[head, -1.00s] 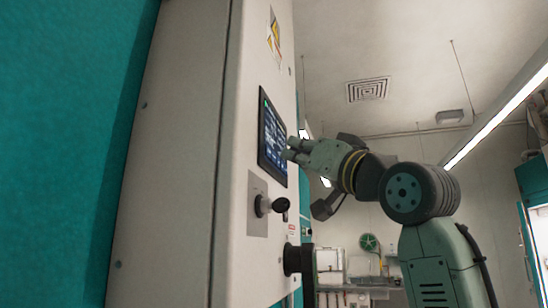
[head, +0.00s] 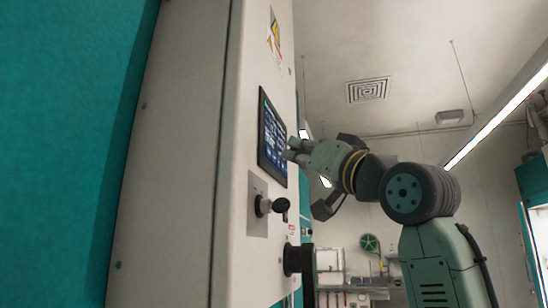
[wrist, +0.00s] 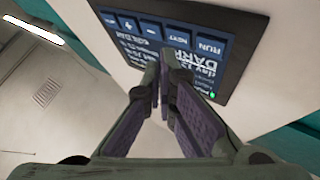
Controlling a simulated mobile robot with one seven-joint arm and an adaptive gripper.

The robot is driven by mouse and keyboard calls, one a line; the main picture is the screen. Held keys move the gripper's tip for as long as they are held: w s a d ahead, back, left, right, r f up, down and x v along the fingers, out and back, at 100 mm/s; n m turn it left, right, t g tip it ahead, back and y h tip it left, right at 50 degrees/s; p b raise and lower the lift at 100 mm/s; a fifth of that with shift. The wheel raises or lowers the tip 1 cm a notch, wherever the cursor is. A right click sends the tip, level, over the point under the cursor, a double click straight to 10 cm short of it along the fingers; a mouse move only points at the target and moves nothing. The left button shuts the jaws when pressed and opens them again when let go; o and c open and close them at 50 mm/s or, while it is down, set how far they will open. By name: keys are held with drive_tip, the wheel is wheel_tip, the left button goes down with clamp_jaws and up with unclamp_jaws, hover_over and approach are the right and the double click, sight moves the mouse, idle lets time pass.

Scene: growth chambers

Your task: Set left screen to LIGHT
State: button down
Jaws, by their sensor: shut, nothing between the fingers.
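The dark touch screen (head: 271,138) is set in the pale front panel of a cabinet. In the wrist view the screen (wrist: 212,68) appears upside down. It shows large text that reads DARK, smaller text that is partly hidden, and a row of buttons with RUN, NEXT, minus and plus. A small green light shows near one corner. My gripper (head: 289,149) is shut and empty, its fingertips at the right edge of the screen in the head view. In the wrist view my gripper (wrist: 162,85) covers part of the screen. I cannot tell whether it touches.
Below the screen a black knob (head: 280,205) sticks out from a metal plate, with a dark handle (head: 298,260) lower down. A yellow warning label (head: 274,32) is above. Free room lies to the right of the panel.

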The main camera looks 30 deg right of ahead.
drive_tip(key=shift+w+a, duration=0.1)
drive_tip(key=shift+w+a, duration=0.2)
drive_tip(key=shift+w+a, duration=0.2)
drive_tip(key=shift+w, duration=0.05)
idle(0.9)
drive_tip(key=shift+s+d, duration=0.5)
drive_tip(key=shift+s, duration=0.05)
drive_tip(key=shift+s+d, duration=1.6)
drive_tip(key=shift+s, duration=0.3)
idle(0.7)
